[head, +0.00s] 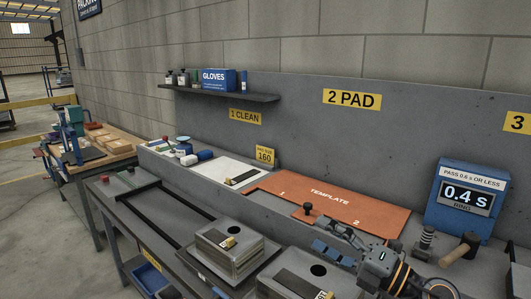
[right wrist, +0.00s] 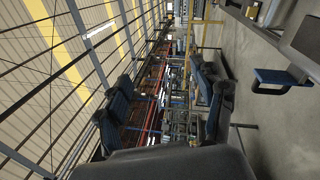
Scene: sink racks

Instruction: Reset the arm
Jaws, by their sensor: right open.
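My right gripper (head: 324,238) is in the lower right of the head view, over the front edge of the orange template board. Its fingers are apart and nothing is between them. In the right wrist view its two dark finger pads (right wrist: 165,90) stand apart, with only the far hall showing between them. My right arm comes in from the bottom right of the head view. My left gripper is not in view.
The orange template board (head: 375,213) lies on the grey bench. A black-knobbed tool (head: 308,208) stands near the gripper. A blue ring tester (head: 466,200) and a wooden-handled tool (head: 460,249) are to the right. Stacked blocks (head: 230,250) sit in front.

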